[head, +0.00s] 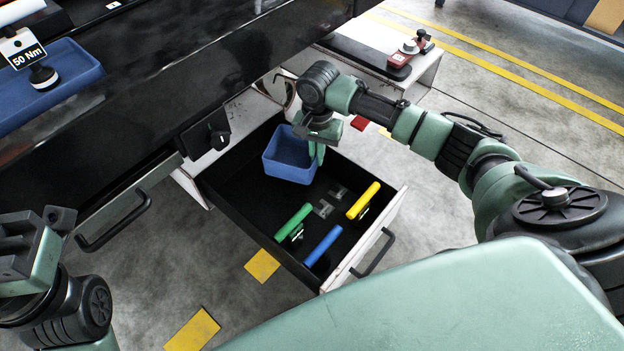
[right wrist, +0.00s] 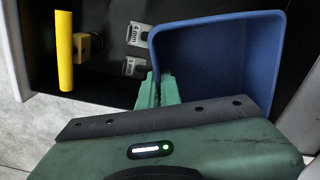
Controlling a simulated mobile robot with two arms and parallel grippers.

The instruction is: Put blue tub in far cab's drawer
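The blue tub (head: 283,168) is an open-topped, square container. It is within the outline of the open black drawer (head: 235,190), towards its back end; I cannot tell whether it rests on the drawer floor. My right gripper (head: 318,148) points down at the tub's right wall. In the right wrist view, its two green fingers (right wrist: 159,92) are close together on either side of the wall of the tub (right wrist: 215,62), pinching it. My left gripper (head: 38,235) is empty at the left edge, away from the drawer; its finger gap is unclear.
The drawer holds a green-handled tool (head: 293,222), a blue-handled one (head: 322,246), a yellow-handled one (head: 363,201) and small grey labelled plates (head: 323,208). A dark bench (head: 150,85) overhangs the left. A closed drawer handle (head: 113,222) is further left. A red tool (head: 402,56) lies beyond.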

